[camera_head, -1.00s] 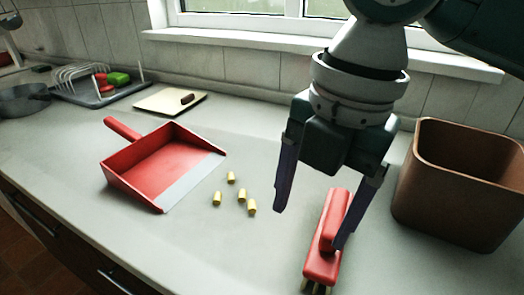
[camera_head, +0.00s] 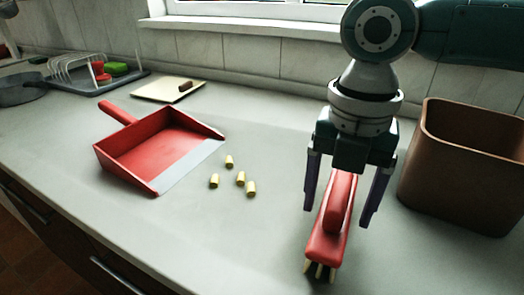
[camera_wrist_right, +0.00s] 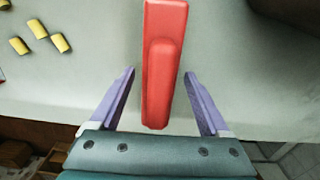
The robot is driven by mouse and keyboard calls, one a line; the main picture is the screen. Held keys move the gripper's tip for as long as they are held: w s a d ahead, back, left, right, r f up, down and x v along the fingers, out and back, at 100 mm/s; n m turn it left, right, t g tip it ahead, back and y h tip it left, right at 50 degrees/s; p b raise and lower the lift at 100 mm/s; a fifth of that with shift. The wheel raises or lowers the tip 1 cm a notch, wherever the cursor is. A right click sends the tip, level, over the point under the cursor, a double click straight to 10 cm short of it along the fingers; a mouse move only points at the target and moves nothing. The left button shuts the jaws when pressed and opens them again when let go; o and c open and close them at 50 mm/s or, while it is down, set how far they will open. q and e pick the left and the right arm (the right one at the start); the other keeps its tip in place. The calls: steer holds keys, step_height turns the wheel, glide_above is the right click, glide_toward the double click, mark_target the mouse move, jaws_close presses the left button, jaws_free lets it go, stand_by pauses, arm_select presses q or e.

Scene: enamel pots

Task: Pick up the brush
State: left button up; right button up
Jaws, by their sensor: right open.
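The red brush (camera_head: 327,243) lies on the counter at the lower right of the head view, its pale bristles showing at the near end. Its raised red handle runs along the top. My right gripper (camera_head: 338,217) is open above the brush, with one finger on each side of it. In the right wrist view the brush (camera_wrist_right: 161,70) runs lengthwise between the open fingers of the gripper (camera_wrist_right: 158,80), with a gap on both sides. My left gripper is not in view.
A brown bin (camera_head: 462,180) stands right of the gripper. A red dustpan (camera_head: 155,150) lies to the left. Several small yellow pieces (camera_head: 240,178) lie between dustpan and brush. A cutting board (camera_head: 160,92) and dish rack (camera_head: 85,75) are at the back left.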

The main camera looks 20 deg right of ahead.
steer(key=shift+f, duration=0.35)
steer(key=shift+c, duration=0.3)
jaws_close()
